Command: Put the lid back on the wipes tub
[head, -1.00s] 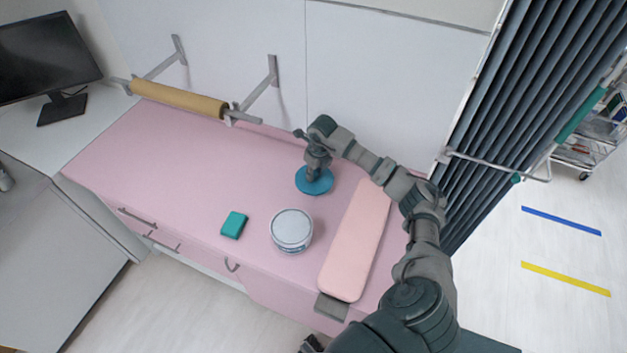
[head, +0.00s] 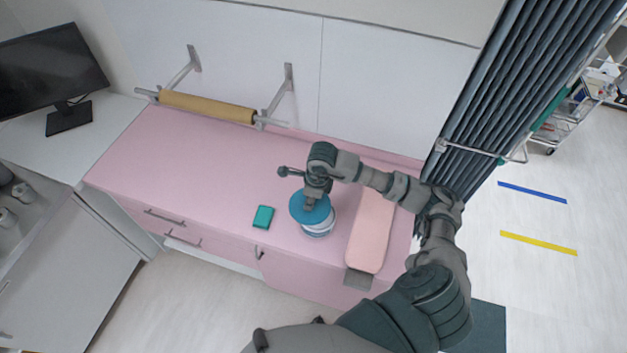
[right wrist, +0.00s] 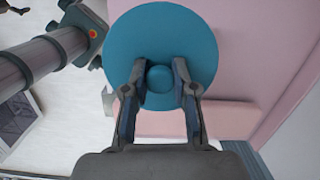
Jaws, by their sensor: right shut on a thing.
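My right gripper (head: 311,201) is shut on the knob of the blue lid (head: 298,212), which also shows in the right wrist view (right wrist: 160,30) with its knob (right wrist: 160,78) between the two fingers (right wrist: 157,85). The white wipes tub (head: 321,230) stands on the pink couch top. In the head view the lid overlaps the tub's upper left part and looks shifted to the left of it. Whether lid and tub touch, I cannot tell. In the right wrist view the lid hides the tub. My left gripper is not in view.
A teal block (head: 263,217) lies left of the tub on the pink couch (head: 190,165). A long pink pad (head: 371,232) lies right of the tub. A paper roll (head: 207,107) on brackets runs along the back. The couch's left part is clear.

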